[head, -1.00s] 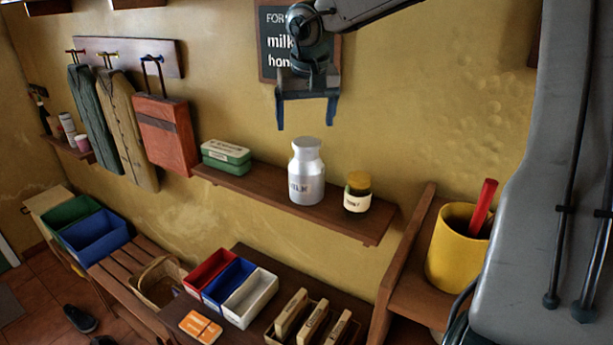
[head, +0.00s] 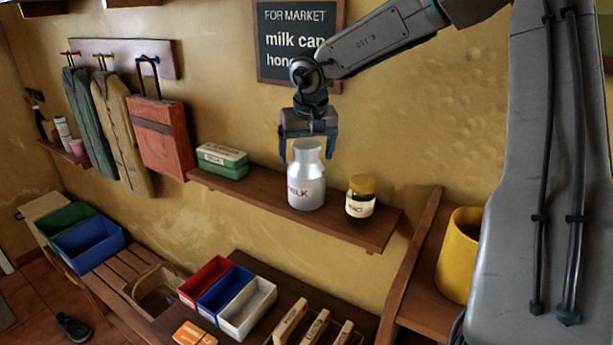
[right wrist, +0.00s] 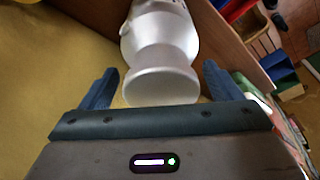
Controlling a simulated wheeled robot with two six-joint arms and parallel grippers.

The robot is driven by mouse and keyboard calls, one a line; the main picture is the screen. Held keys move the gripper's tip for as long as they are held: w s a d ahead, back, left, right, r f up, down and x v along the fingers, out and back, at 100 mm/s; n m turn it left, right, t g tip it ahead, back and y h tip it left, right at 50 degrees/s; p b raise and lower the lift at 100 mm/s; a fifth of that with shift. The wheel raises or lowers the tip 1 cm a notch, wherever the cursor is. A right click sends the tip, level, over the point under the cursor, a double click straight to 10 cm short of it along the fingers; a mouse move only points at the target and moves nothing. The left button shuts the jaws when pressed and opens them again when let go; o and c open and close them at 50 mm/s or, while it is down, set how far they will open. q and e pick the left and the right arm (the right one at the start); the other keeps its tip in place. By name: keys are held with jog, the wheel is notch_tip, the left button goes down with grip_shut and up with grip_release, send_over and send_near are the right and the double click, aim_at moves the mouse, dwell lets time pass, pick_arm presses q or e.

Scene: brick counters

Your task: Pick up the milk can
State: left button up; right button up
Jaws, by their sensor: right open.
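The silver milk can (head: 306,183), labelled "MILK", stands upright on the wooden wall shelf (head: 270,197). My right gripper (head: 308,160) is open, pointing down over the top of the can. In the head view its fingers show on either side of the can's neck, partly hidden behind it on the right. In the right wrist view the can's lid (right wrist: 160,86) lies between the two open blue fingers (right wrist: 160,85), with a gap on each side. I cannot tell whether anything touches. My left gripper is not in view.
A honey jar (head: 360,199) with a yellow lid stands close to the right of the can. A green box (head: 222,161) stands at the shelf's left end. A chalkboard (head: 270,70) hangs on the wall behind my arm. A yellow pot (head: 458,255) is at the right.

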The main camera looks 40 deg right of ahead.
jog(key=shift+s+a+r, duration=0.25)
jog(key=shift+s+a, duration=0.05)
jog(key=shift+s, duration=0.05)
jog(key=c, duration=1)
jog(key=shift+w, duration=0.1)
jog(key=c, duration=0.5)
